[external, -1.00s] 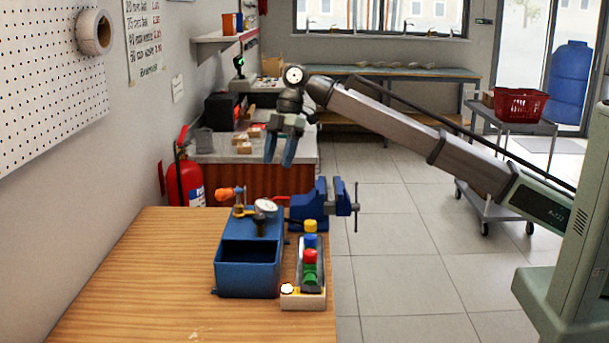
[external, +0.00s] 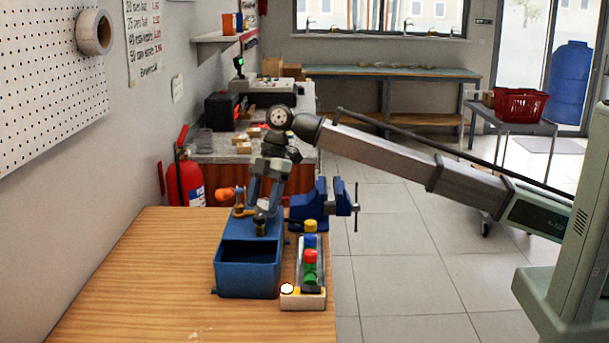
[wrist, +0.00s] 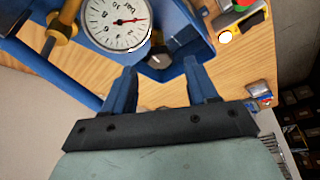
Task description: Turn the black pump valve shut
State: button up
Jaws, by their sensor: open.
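The blue pump (external: 247,275) stands on the wooden table, with an open trough at its near end. Its black valve (external: 261,222) is a dark knob on the far part of the pump. My gripper (external: 263,203) points down at the valve, with blue fingers spread apart and empty. In the wrist view, the black knob (wrist: 159,58) lies just beyond the gap between the open fingertips (wrist: 160,68). I cannot tell whether either finger touches it. The white pressure gauge (wrist: 116,22) is beside the knob there; my gripper largely hides it in the external view.
An orange-handled brass fitting (external: 227,194) is at the pump's far left. A blue vise (external: 320,203) stands behind right. A box with coloured buttons (external: 309,270) sits right of the pump. The table's left side (external: 150,270) is clear.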

aim_at(260, 220)
jog(key=shift+x, duration=1.45)
jog(key=shift+c, duration=0.2)
jog(key=c, duration=1)
